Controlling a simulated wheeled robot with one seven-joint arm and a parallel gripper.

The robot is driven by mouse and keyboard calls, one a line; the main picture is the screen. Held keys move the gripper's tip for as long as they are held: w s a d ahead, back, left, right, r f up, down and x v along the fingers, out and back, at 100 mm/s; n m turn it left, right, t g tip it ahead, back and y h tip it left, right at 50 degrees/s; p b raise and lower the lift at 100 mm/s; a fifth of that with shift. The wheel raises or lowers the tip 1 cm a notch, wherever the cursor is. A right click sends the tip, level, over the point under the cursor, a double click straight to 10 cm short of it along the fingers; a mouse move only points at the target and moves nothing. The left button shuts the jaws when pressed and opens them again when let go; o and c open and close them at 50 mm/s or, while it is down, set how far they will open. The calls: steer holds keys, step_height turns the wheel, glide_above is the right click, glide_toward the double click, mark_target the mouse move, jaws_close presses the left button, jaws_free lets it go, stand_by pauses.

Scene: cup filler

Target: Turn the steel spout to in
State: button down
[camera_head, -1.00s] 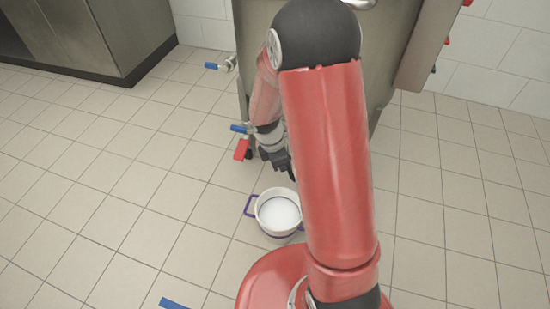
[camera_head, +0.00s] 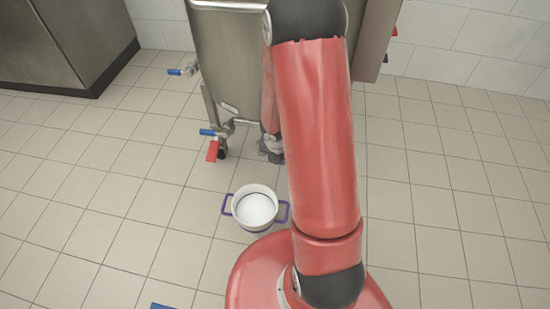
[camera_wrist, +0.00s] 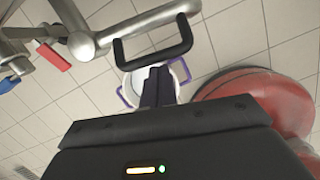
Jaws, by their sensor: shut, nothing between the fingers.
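The steel spout (camera_wrist: 150,20) is a thick pipe across the top of the wrist view, with a black U-shaped handle (camera_wrist: 153,51) below its end. I cannot make the spout out in the head view, where my arm covers part of the tank. My gripper (camera_wrist: 158,72) is shut, with its fingertips by the lower bar of the black handle. Whether they touch it I cannot tell. In the head view my gripper (camera_head: 270,152) is partly hidden behind my arm, low in front of the steel tank (camera_head: 232,70).
A white pot (camera_head: 255,207) with purple handles stands on the floor in front of the tank. A low valve has a blue lever (camera_head: 208,132) and a red lever (camera_head: 213,151). Another blue lever (camera_head: 174,72) sticks out higher.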

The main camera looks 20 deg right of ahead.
steer(key=shift+w+d+p, duration=0.15)
steer(key=shift+d+p, duration=0.15)
steer(key=shift+d, duration=0.45)
